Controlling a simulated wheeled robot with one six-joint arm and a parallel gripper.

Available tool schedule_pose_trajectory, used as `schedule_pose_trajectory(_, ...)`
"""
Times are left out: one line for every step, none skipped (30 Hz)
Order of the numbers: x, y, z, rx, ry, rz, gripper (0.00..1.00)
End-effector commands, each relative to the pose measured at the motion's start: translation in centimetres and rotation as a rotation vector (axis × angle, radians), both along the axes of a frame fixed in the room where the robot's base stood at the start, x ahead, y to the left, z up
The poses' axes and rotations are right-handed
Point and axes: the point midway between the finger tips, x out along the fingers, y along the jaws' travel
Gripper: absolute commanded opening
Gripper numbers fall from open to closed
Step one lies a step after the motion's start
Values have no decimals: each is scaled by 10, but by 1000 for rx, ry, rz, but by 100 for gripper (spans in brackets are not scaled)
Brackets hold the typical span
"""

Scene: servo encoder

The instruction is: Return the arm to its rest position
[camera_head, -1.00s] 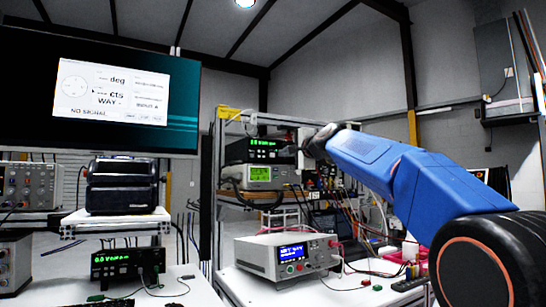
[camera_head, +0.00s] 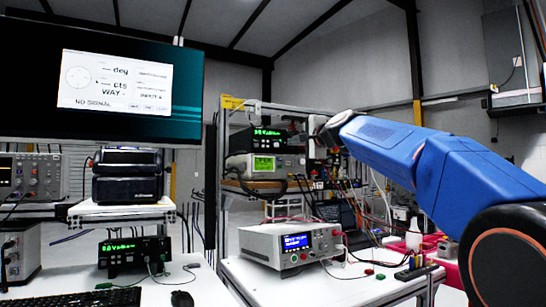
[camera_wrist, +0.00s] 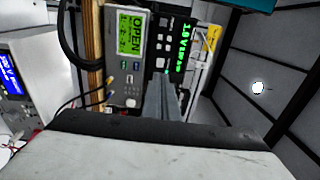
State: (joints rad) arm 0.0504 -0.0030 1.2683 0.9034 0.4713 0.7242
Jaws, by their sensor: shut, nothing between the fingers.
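My blue arm reaches in from the right in the head view, with its wrist pointing toward the equipment rack. My gripper (camera_wrist: 161,100) shows in the wrist view as two grey fingers close together, shut and empty. The fingers point toward the stacked instruments: a meter with a green display (camera_wrist: 128,45) and a black unit with green digits (camera_wrist: 172,45). In the head view the same green-display meter (camera_head: 263,164) and black unit (camera_head: 268,136) sit left of my wrist. The fingers cannot be made out there, and their distance to the instruments is unclear.
A white bench supply (camera_head: 275,246) stands on the right table under the arm. Cables hang by the rack (camera_head: 222,150). A large monitor (camera_head: 185,95) reads NO SIGNAL at left. A keyboard (camera_head: 85,298) and mouse (camera_head: 182,299) lie on the left table. Open air surrounds the raised arm.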

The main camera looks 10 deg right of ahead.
Motion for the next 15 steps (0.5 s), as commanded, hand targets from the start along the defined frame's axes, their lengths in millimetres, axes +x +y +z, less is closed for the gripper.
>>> schedule_pose_trajectory(0,0,0,0,0,0,0)
schedule_pose_trajectory(0,0,0,0,0,0,0)
schedule_pose_trajectory(0,0,0,0,0,0,0)
schedule_pose_trajectory(0,0,0,0,0,0,0)
schedule_pose_trajectory(-1,0,-1,-3,1,0,0)
schedule_pose_trajectory(-3,1,-3,-10,4,1,0)
schedule_pose_trajectory(-5,1,-5,-19,7,2,0)
schedule_pose_trajectory(-9,2,-9,-33,12,4,0)
schedule_pose_trajectory(-16,3,-17,-59,23,7,0)
schedule_pose_trajectory(-21,4,-24,-82,32,9,0)
schedule_pose_trajectory(-29,5,-33,-112,43,13,0)
schedule_pose_trajectory(-40,7,-47,-154,63,20,0)
schedule_pose_trajectory(-50,8,-59,-192,75,25,0)
schedule_pose_trajectory(-59,9,-72,-230,92,32,0)
schedule_pose_trajectory(-73,11,-90,-283,114,43,0)
